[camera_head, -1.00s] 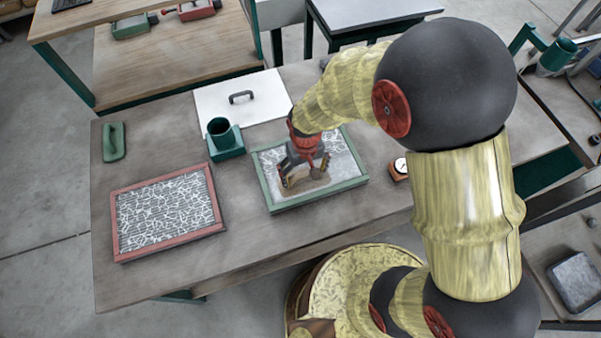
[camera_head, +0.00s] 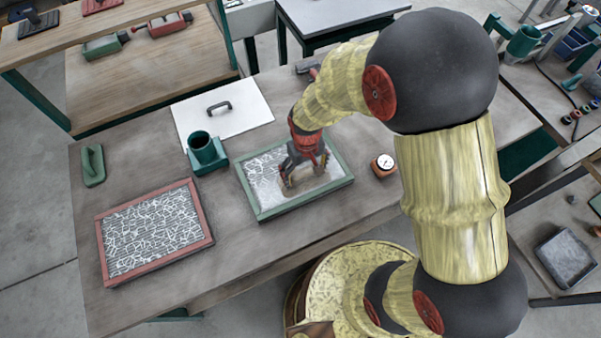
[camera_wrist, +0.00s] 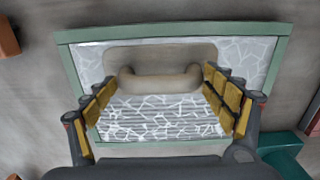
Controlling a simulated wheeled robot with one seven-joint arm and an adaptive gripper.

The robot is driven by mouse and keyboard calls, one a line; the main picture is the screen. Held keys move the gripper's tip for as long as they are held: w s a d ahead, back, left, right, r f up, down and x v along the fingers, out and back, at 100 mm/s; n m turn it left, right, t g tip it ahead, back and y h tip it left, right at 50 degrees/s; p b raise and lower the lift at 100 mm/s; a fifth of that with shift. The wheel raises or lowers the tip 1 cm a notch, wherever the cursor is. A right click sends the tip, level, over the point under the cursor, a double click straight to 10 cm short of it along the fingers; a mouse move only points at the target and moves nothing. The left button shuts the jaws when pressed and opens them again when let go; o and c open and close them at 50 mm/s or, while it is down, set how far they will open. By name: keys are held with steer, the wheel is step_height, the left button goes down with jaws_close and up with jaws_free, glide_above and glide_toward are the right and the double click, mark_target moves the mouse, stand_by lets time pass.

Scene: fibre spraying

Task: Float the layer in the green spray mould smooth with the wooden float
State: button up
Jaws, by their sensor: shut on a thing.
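The green spray mould (camera_head: 300,207) lies on the workbench, and it fills much of the wrist view (camera_wrist: 272,62). Its white layer (camera_wrist: 160,120) has a web of pale lines over grey. My gripper (camera_head: 303,180) is over the mould and shut on the wooden float. In the wrist view, the beige handle (camera_wrist: 160,82) of the wooden float sits between the two yellow-padded fingers (camera_wrist: 160,100). The float's flat board (camera_wrist: 140,53) lies inside the mould frame, over the layer. My fingers partly hide the float in the head view.
A red-framed mould (camera_head: 205,225) with a similar webbed layer lies to the left. A green cup on a base (camera_head: 203,150), a white board with a handle (camera_head: 240,118) and a green float-like tool (camera_head: 92,165) are behind. A small dial gauge (camera_head: 383,165) stands right of the mould.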

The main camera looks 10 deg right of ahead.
steer(key=shift+w+d, duration=0.3)
steer(key=shift+d, duration=0.65)
steer(key=shift+w+d, duration=0.25)
steer(key=shift+d, duration=0.65)
steer(key=shift+r, duration=0.1)
steer(key=shift+r+p, duration=2.75)
steer(key=shift+r, duration=0.8)
